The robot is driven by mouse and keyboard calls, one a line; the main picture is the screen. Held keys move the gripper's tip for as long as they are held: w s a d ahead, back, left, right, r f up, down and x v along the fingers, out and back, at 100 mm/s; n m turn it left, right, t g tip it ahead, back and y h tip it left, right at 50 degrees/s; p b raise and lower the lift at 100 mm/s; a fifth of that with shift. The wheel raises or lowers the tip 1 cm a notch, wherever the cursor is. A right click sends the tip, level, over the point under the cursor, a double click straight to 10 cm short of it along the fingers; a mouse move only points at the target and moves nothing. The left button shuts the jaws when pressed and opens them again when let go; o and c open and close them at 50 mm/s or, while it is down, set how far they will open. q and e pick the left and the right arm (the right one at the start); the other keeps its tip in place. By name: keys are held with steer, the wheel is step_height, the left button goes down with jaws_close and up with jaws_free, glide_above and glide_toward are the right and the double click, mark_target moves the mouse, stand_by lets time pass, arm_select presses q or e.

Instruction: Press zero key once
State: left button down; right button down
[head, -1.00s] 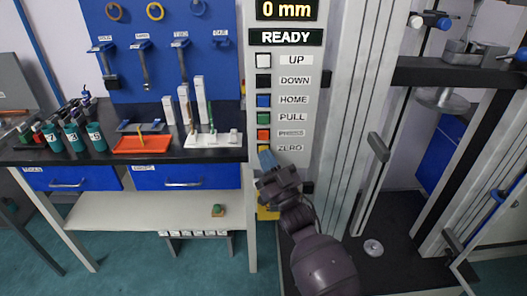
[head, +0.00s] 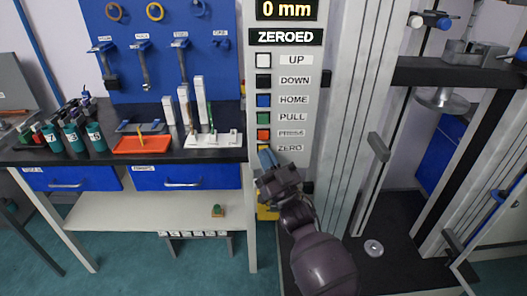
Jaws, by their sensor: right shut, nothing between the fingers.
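The machine's control column shows a display (head: 286,9) reading "0 mm" and a status display (head: 286,37) reading "ZEROED". Below is a column of keys: UP, DOWN, HOME, PULL, PRESS (head: 263,134) and ZERO. The yellow zero key (head: 263,149) is mostly hidden behind my right gripper's fingers; its label (head: 290,148) shows beside it. My left gripper is not in view.
A black bench (head: 70,157) at left holds teal cups (head: 74,137), an orange tray (head: 142,145) and a white stand (head: 213,139). Blue drawers (head: 172,176) sit below. The machine frame with a metal platen (head: 440,101) stands at right.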

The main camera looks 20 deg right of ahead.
steer(key=shift+w, duration=0.15)
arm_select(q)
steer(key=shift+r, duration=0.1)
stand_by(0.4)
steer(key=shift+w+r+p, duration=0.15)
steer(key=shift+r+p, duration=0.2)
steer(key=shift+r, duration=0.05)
arm_select(e)
steer(key=shift+s+a, duration=0.2)
steer(key=shift+s, duration=0.6)
